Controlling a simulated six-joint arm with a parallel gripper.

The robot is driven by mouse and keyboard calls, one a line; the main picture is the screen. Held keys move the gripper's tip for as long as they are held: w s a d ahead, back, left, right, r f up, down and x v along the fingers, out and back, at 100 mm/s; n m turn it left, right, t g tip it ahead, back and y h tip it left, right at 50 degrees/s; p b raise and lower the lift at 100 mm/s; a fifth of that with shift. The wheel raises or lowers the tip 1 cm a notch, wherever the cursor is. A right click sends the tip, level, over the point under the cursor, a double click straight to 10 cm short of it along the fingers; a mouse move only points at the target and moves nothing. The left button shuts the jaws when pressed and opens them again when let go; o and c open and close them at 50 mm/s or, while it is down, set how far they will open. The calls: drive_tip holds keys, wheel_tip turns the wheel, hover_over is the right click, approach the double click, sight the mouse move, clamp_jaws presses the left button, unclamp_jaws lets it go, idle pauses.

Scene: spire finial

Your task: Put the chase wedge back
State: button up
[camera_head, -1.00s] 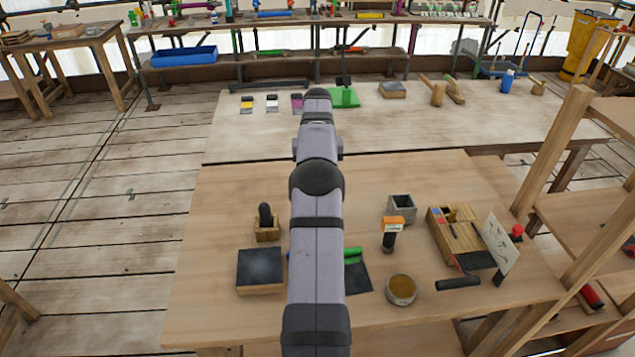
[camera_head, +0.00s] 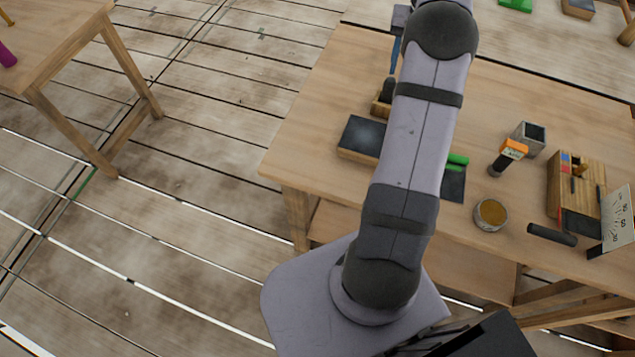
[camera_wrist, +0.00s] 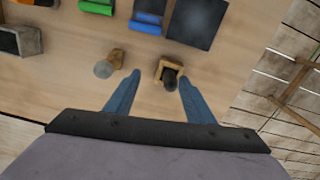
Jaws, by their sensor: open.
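No piece stands out clearly as the chase wedge. My gripper (camera_wrist: 160,77) is open and empty, its two blue fingers pointing at the wooden table. A wooden block with a dark, round-ended upright piece (camera_wrist: 170,76) lies between and just beyond the fingertips. Beside the left fingertip is a small pale wooden piece with a greyish round end (camera_wrist: 106,68); my arm hides it in the head view. In the head view a blue finger (camera_head: 395,52) shows beside my arm, above the wooden block (camera_head: 379,106).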

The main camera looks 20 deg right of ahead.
drive_tip(key=s+a+n, duration=0.3)
drive_tip(key=a+n, duration=0.1)
drive_tip(key=a, duration=1.7)
drive_tip(key=s+a+f+n, duration=0.1)
drive_tip(key=s+a+f, duration=0.1)
drive_tip(key=s+a, duration=0.4)
drive_tip(key=s+a+f+n, duration=0.2)
drive_tip(key=s+a+f, duration=0.1)
drive_tip(key=s+a, duration=0.4)
drive_tip(key=s, duration=0.3)
drive_tip(key=shift+f, duration=0.25)
wheel_tip(320, 180, down, 12)
drive_tip(key=b, duration=1.2)
